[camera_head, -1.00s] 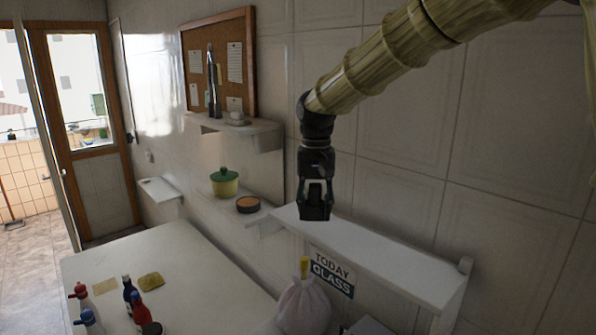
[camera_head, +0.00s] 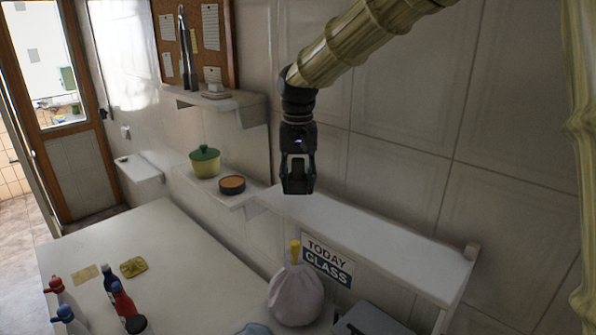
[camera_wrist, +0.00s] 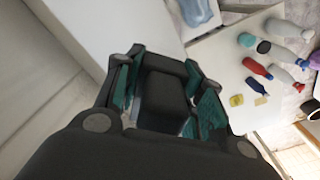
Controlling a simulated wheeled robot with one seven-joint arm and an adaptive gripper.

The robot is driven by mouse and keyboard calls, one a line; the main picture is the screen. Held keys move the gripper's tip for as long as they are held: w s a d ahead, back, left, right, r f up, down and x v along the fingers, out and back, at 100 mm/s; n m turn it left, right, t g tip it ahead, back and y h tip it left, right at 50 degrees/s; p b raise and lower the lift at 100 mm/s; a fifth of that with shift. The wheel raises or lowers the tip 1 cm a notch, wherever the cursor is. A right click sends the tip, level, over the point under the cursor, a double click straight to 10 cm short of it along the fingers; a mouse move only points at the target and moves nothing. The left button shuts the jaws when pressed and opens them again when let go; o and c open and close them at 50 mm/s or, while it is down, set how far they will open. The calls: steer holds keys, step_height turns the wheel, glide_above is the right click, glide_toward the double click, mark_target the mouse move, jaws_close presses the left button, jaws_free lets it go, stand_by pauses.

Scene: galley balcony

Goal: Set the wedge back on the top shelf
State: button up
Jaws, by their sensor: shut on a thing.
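My gripper (camera_head: 298,184) points down in front of the tiled wall, seen over the near part of the long white shelf. It is shut on a dark block, which I take to be the wedge (camera_wrist: 165,92), between its green-padded fingers in the wrist view. In the head view the dark block is hard to tell from the fingers. The highest shelf (camera_head: 250,101) in view is on the wall below the corkboard, left of my gripper. It bears a tall dark, pointed thing (camera_head: 187,60) and a small pale stand (camera_head: 214,83).
A lower shelf (camera_head: 240,199) holds a green-lidded pot (camera_head: 205,162) and a round brown-topped dish (camera_head: 232,184). The long shelf (camera_head: 380,235) at right looks bare. Below are a white table (camera_head: 190,260) with several bottles, a pale sack (camera_head: 296,295) and a sign (camera_head: 328,262).

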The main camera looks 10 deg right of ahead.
mark_target(295, 202)
steer(key=w+f, duration=0.4)
steer(key=shift+f+b, duration=0.25)
steer(key=shift+b, duration=0.05)
steer(key=shift+s+r, duration=0.2)
steer(key=shift+r, duration=0.05)
steer(key=s, duration=0.1)
steer(key=s+r, duration=0.1)
steer(key=shift+s, duration=0.3)
steer(key=shift+w+f, duration=0.45)
steer(key=shift+w, duration=0.15)
steer(key=shift+w+f, duration=0.4)
steer(key=shift+w, duration=0.2)
steer(key=o, duration=0.9)
steer(key=shift+o, duration=1.2)
steer(key=shift+s+r, duration=0.2)
steer(key=shift+s, duration=0.1)
steer(key=shift+s+r, duration=0.25)
steer(key=shift+s, duration=0.2)
steer(key=shift+w+f, duration=0.25)
steer(key=shift+w, duration=0.25)
steer(key=shift+s+r, duration=0.35)
steer(key=shift+r, duration=0.3)
steer(key=shift+w+r+p, duration=0.25)
steer(key=shift+r+p, duration=0.05)
steer(key=shift+r, duration=0.05)
steer(key=shift+s+r, duration=0.15)
steer(key=shift+r, duration=0.5)
